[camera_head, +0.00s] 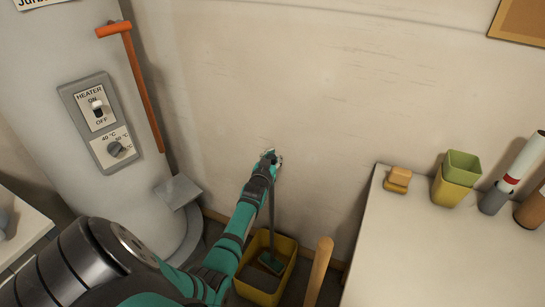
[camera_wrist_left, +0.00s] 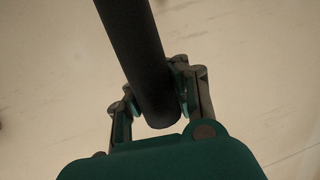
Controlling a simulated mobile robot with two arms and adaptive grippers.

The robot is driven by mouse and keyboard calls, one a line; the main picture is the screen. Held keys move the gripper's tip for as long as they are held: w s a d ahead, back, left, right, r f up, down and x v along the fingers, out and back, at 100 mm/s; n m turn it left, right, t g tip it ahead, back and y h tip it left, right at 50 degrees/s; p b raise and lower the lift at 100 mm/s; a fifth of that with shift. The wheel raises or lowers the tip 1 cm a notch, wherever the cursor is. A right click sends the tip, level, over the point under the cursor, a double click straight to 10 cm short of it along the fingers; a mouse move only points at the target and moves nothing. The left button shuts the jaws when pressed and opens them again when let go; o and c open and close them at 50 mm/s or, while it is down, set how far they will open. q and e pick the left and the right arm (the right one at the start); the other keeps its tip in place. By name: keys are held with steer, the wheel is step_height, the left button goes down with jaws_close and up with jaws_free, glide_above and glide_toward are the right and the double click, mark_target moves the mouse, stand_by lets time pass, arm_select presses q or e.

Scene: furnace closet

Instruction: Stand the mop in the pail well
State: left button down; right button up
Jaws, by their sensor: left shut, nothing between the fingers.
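The yellow pail (camera_head: 291,243) stands on the floor at the bottom middle of the head view. The head shows inside the pail's opening, and the handle rises nearly upright toward my left gripper (camera_head: 273,158). In the left wrist view the thick dark handle (camera_wrist_left: 135,45) ends in front of my left gripper (camera_wrist_left: 158,88), lined up with its fingers. My forearm hides part of the pail's left side. My right gripper is out of view.
A wooden handle (camera_head: 319,272) rises just right of the pail. A white counter (camera_head: 440,260) with a sponge (camera_head: 397,180) and green and yellow cups (camera_head: 453,180) is at right. The heater tank (camera_head: 60,150) stands at left. The wall (camera_head: 330,110) is close behind.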

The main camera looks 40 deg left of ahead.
arm_select(q)
steer(key=shift+f+b, duration=0.4)
steer(key=shift+f, duration=0.05)
steer(key=c, duration=2.1)
jaws_free()
steer(key=o, duration=0.9)
steer(key=shift+f, duration=0.15)
steer(key=v, duration=1.2)
